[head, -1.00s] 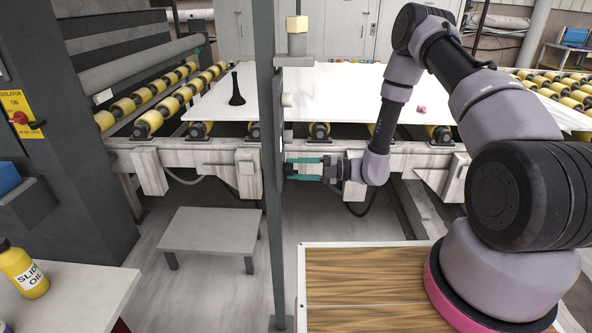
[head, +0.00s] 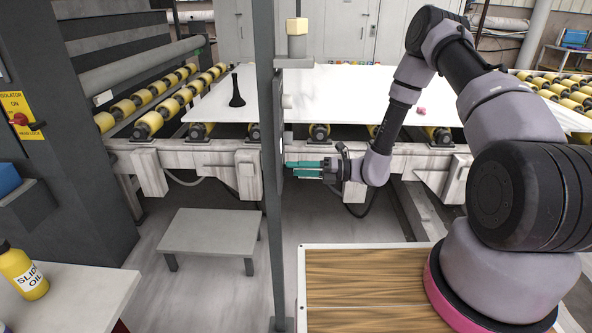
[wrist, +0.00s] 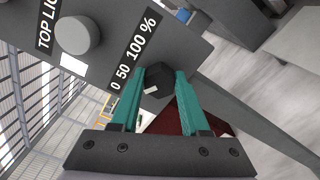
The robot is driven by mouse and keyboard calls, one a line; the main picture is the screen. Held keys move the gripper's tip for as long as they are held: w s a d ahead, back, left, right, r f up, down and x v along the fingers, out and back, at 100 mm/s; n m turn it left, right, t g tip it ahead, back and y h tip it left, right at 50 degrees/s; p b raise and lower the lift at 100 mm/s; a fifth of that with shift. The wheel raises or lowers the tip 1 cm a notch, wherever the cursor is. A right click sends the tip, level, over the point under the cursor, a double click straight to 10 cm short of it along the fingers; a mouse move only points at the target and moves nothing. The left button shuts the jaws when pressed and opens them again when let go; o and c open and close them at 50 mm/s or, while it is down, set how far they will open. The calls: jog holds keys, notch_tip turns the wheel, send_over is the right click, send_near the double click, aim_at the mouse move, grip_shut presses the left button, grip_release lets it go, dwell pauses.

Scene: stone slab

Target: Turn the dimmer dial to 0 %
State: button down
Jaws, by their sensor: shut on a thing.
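The dimmer dial (wrist: 158,82) is a small dark knob on the grey control panel (wrist: 105,75), beside the printed scale "0 50 100 %" (wrist: 133,55) in the wrist view. My gripper (wrist: 160,74) has its teal fingers on either side of the dial, shut on it. In the head view my gripper (head: 287,169) reaches left to the panel on the dark post (head: 270,200). The dial is hidden there.
A round grey knob (wrist: 77,35) sits on the same panel near "TOP LIGHT" lettering. A white slab (head: 330,95) lies on the roller table behind. A grey step (head: 212,232) stands on the floor to the left, a wood-topped surface (head: 365,285) below my arm.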

jog(key=shift+f+n, duration=0.1)
jog(key=shift+n, duration=0.3)
jog(key=shift+c, duration=2)
grip_release()
jog(key=d, duration=1.1)
jog(key=shift+s, duration=0.2)
